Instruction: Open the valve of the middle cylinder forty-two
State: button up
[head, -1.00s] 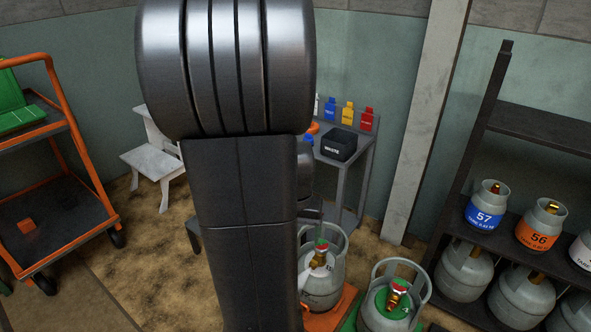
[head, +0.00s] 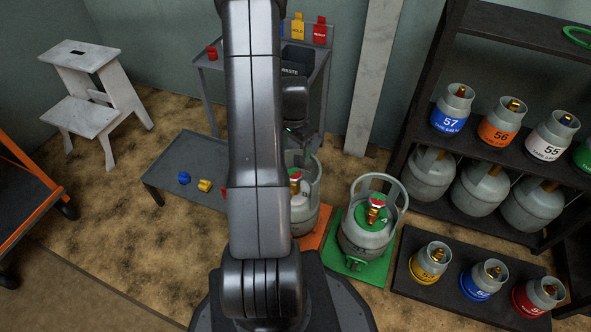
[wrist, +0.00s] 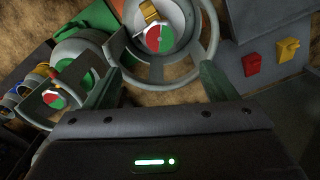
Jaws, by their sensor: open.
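A grey cylinder (head: 305,208) stands on an orange scale (head: 311,242), partly hidden behind my arm. It has a guard ring and a red-and-green top. In the wrist view the guard ring (wrist: 207,62), brass valve part (wrist: 148,13) and red-and-green round face (wrist: 160,37) are ahead of my gripper. My gripper (wrist: 166,78) is open, with its fingers apart and nothing between them. A second grey cylinder (head: 364,238) with a green collar stands on a green scale (head: 376,270) to the right. I cannot read the number forty-two on either.
A low grey table (head: 165,165) with small coloured pieces is at left. A grey bench with a dark waste bin (head: 298,58) stands behind. Small cylinders stand on a dark mat (head: 415,290) and a rack (head: 480,148) at right. A white step stool (head: 85,115) is at back left.

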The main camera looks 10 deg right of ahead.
aim_at(295, 173)
notch_tip(295, 173, down, 12)
jog(key=b, duration=0.3)
jog(key=shift+r+b, duration=0.15)
jog(key=shift+b, duration=0.2)
jog(key=shift+c, duration=0.2)
jog(key=c, duration=1)
